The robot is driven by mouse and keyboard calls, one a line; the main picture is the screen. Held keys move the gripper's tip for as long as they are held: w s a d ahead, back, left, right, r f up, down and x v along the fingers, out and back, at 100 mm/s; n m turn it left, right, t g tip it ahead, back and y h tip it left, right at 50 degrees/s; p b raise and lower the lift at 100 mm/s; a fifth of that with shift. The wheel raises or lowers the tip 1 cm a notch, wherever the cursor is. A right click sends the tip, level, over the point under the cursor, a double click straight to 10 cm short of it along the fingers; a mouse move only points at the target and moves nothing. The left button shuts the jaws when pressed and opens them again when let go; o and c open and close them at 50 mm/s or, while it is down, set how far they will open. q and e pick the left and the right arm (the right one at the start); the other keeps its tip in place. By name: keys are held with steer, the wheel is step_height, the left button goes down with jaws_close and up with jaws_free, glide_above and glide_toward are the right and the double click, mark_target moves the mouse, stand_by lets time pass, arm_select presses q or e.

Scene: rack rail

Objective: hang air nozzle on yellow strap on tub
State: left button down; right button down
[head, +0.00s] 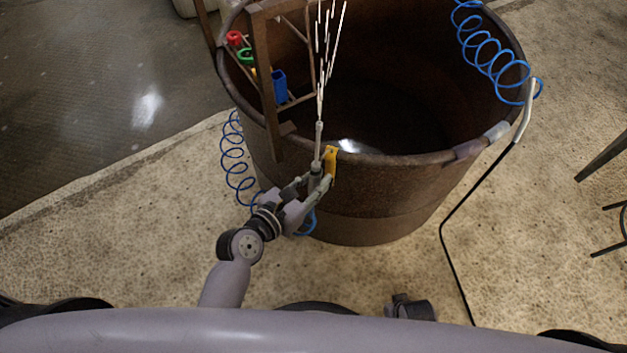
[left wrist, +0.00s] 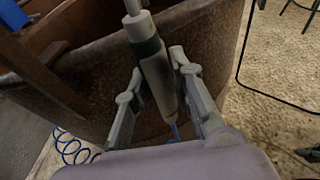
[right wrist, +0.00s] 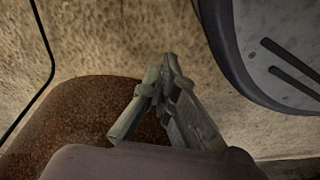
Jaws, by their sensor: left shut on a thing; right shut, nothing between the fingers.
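The air nozzle (head: 318,142) is a slim grey wand, upright, with white streaks rising from its tip. My left gripper (head: 314,182) is shut on its body, which shows grey and green between the fingers in the left wrist view (left wrist: 154,72). The yellow strap (head: 331,160) hangs over the near rim of the rusty brown tub (head: 400,190). The nozzle is just left of the strap, overlapping its edge in the head view; whether they touch I cannot tell. My right gripper (right wrist: 160,88) is shut and empty, above the floor in the right wrist view.
A wooden frame (head: 263,75) stands at the tub's left, by small red, green and blue items. A blue coiled hose (head: 235,160) hangs left of the tub. Another blue coil (head: 490,60) and a bent black-and-white pipe (head: 460,205) are at the right.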

arm_select(q)
steer(key=shift+w+d+r, duration=0.1)
steer(key=shift+w, duration=0.15)
